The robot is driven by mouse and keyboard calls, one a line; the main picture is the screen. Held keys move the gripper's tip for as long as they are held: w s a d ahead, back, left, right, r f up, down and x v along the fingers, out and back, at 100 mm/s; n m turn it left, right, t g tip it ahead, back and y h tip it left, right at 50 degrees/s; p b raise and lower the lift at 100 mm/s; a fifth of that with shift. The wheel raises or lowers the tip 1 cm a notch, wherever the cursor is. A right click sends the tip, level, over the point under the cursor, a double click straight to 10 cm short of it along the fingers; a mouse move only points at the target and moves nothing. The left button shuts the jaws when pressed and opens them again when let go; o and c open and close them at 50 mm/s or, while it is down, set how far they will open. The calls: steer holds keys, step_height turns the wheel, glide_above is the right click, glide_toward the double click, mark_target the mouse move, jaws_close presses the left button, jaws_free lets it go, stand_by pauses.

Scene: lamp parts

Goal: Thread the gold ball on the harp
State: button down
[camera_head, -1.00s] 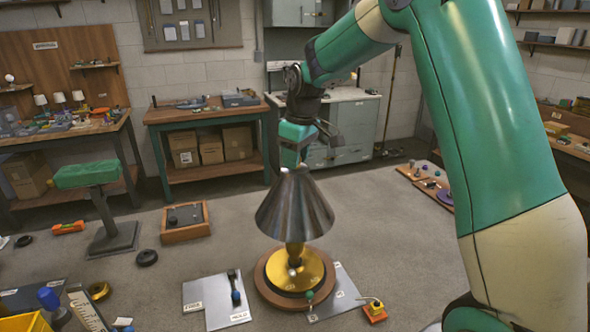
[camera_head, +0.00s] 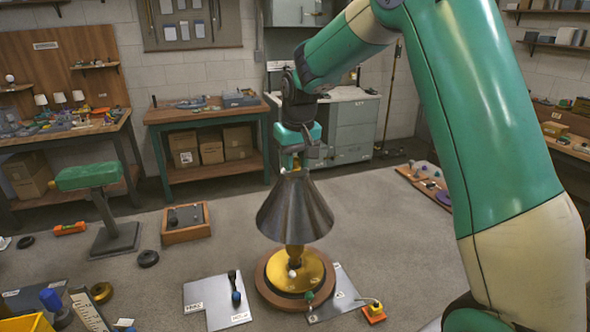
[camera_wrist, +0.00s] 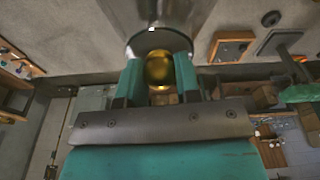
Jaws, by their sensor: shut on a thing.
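My gripper (camera_head: 293,165) is upright at the top of the shade. In the wrist view, my gripper (camera_wrist: 158,72) is shut on the gold ball (camera_wrist: 159,71), one teal finger on each side. The shade (camera_wrist: 168,14) shows just beyond the ball. The harp is hidden by the shade and fingers, so I cannot tell whether the ball touches its top.
Marked grey plates (camera_head: 217,300) lie beside the lamp, one with a dark upright tool. A wooden tray (camera_head: 186,222) and a green-topped stand (camera_head: 98,190) are to the left. A workbench (camera_head: 208,115) stands behind.

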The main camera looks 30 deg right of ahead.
steer(key=shift+s+f+m, duration=0.2)
steer(key=shift+f+m, duration=0.1)
steer(key=shift+f, duration=0.05)
steer(key=m, duration=0.3)
steer(key=shift+a+r+m+h+p, duration=0.1)
steer(key=shift+m+h+p, duration=0.2)
steer(key=shift+p, duration=0.05)
steer(key=m, duration=0.3)
steer(key=shift+g, duration=0.3)
steer(key=shift+m, duration=0.3)
steer(key=m, duration=0.2)
steer(key=shift+w+m+h, duration=0.1)
steer(key=shift+m+h, duration=0.2)
steer(key=shift+m, duration=0.1)
steer(key=m+g, duration=0.1)
steer(key=m, duration=0.2)
steer(key=shift+m, duration=0.3)
